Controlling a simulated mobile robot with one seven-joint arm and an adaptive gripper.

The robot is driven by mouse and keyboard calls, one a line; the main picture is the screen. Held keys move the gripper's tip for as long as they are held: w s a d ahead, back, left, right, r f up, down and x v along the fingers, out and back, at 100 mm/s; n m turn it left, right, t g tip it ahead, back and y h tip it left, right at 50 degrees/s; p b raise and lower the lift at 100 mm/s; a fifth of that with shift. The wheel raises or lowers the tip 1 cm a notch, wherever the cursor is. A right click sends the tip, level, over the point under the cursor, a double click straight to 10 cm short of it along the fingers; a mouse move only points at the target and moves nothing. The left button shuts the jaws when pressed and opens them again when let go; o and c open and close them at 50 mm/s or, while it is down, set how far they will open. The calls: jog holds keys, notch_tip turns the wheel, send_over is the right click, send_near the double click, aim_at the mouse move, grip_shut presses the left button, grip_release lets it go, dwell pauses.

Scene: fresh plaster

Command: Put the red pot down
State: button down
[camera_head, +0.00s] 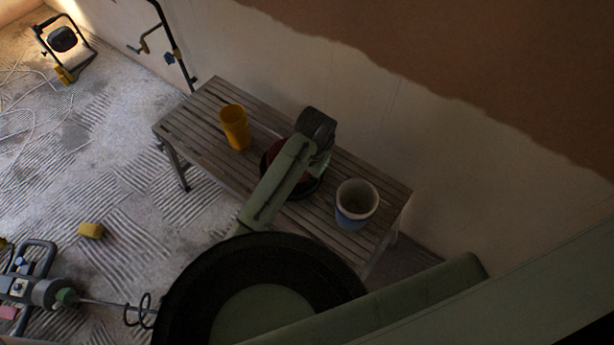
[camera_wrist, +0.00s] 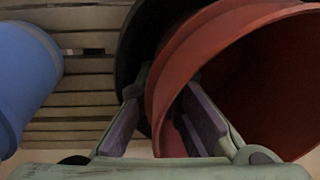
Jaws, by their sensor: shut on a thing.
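The red pot (camera_wrist: 225,45) fills the right of the wrist view, its open mouth facing the camera. My gripper (camera_wrist: 163,100) is shut on its wall, one purple-padded finger inside the pot and the other outside. In the head view my arm covers most of the red pot (camera_head: 272,153); only a dark red sliver shows over the slatted bench (camera_head: 185,117). A black round thing (camera_wrist: 140,45) lies behind the pot; its dark edge also shows in the head view (camera_head: 304,191). I cannot tell whether the pot touches it or the bench.
A yellow-orange cup (camera_head: 234,128) stands on the bench left of my arm. A blue and white pot (camera_head: 356,205) stands to the right; it also shows in the wrist view (camera_wrist: 22,80). Bare slats lie between them.

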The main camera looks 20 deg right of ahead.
jog(key=shift+f+b, duration=0.35)
jog(key=c, duration=2)
grip_release()
jog(key=shift+r, duration=0.1)
jog(key=shift+c, duration=0.2)
notch_tip(320, 180, up, 13)
jog(key=p, duration=0.3)
jog(key=shift+s+d+f+p, duration=0.2)
jog(key=shift+s+d+p, duration=0.15)
jog(key=shift+s, duration=0.1)
